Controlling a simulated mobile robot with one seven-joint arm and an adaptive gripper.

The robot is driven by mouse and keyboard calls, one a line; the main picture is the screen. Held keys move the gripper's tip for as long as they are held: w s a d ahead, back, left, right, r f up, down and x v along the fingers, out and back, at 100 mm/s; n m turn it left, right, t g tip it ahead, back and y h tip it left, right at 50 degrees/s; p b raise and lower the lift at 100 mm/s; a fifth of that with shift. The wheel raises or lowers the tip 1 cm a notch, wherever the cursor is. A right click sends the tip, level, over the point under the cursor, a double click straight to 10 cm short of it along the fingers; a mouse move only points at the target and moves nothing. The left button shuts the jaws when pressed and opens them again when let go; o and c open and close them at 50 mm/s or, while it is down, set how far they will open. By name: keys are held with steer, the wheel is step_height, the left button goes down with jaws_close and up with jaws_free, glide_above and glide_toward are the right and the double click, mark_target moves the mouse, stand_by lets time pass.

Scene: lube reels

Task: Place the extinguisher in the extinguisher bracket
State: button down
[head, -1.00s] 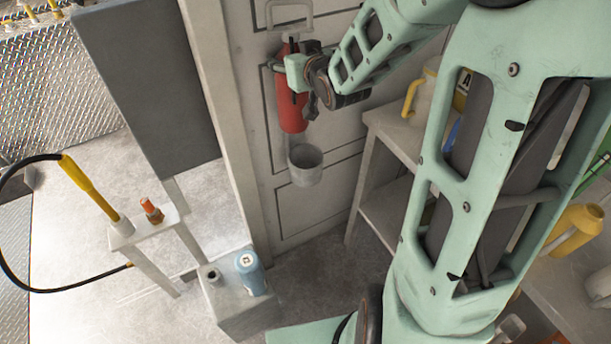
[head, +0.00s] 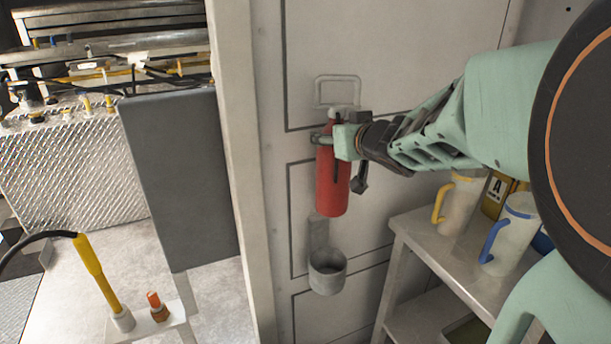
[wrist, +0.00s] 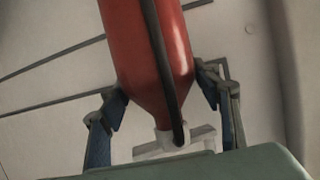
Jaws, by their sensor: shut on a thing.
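The red extinguisher (head: 333,185) hangs roughly upright in my gripper (head: 335,138), in front of the pale wall panel. My gripper is shut on it near its neck and shoulder. The bracket's grey round cup (head: 327,272) is fixed to the panel below, and the extinguisher's bottom is above it with a visible gap. A square loop (head: 337,92) on the panel shows just above the extinguisher's top. In the wrist view the extinguisher (wrist: 150,45) appears neck down, with a finger on each side and a dark hose along it. The cup is out of the wrist view.
A shelf (head: 408,235) to the right holds a yellow-handled jug (head: 461,205) and a blue-handled jug (head: 510,235). A wall post (head: 238,150) and dark grey panel (head: 180,175) stand left. A yellow-handled hose nozzle (head: 95,272) stands lower left.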

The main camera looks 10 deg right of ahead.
mark_target(331, 213)
step_height(331, 213, down, 22)
steer(key=b, duration=1.1)
steer(key=shift+w+r+b, duration=0.1)
steer(key=shift+b, duration=0.2)
steer(key=shift+f+b, duration=0.7)
steer(key=shift+f, duration=1.8)
steer(key=c, duration=0.7)
jaws_free()
steer(key=shift+f, duration=0.25)
